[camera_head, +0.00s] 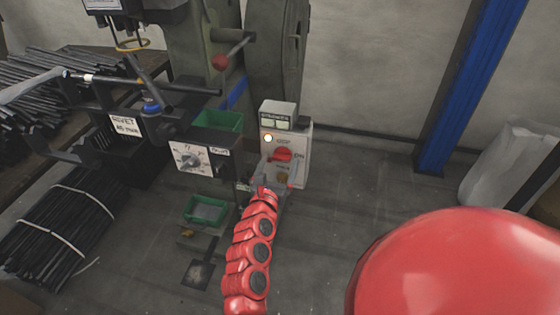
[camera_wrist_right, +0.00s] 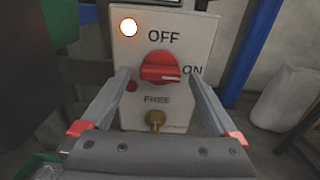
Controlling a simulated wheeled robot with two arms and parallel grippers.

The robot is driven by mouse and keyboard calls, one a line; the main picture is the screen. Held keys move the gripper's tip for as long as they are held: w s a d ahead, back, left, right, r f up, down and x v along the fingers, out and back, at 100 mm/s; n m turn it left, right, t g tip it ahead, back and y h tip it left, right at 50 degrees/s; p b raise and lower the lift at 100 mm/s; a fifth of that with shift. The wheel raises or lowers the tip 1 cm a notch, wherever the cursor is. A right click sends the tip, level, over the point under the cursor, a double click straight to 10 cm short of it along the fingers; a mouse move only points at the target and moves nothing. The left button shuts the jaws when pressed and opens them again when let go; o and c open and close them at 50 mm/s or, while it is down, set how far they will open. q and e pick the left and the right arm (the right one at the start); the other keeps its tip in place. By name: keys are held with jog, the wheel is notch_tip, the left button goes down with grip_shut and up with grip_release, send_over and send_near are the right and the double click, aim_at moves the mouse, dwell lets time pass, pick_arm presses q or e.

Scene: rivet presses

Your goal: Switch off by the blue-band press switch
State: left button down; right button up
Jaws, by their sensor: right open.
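The switch box (camera_head: 299,168) is a light grey panel beside the green press (camera_head: 190,45); a blue band (camera_head: 237,93) shows on the press. Its red rotary knob (camera_head: 283,155) also shows in the right wrist view (camera_wrist_right: 162,67). The knob's grip lies roughly level, toward the ON label, with OFF above and FREE below. A lamp (camera_wrist_right: 128,27) at its upper left is lit. My left gripper is not in view.
A dial box (camera_head: 190,158) and a lever with a red ball (camera_head: 220,62) are left of the switch. A green tray (camera_head: 207,210) sits low at left. Bundled black rods (camera_head: 65,225) lie far left. A blue post (camera_head: 465,85) stands right; floor between is clear.

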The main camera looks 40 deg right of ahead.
jog(key=shift+w+d, duration=0.3)
jog(key=shift+d, duration=0.15)
jog(key=c, duration=1.4)
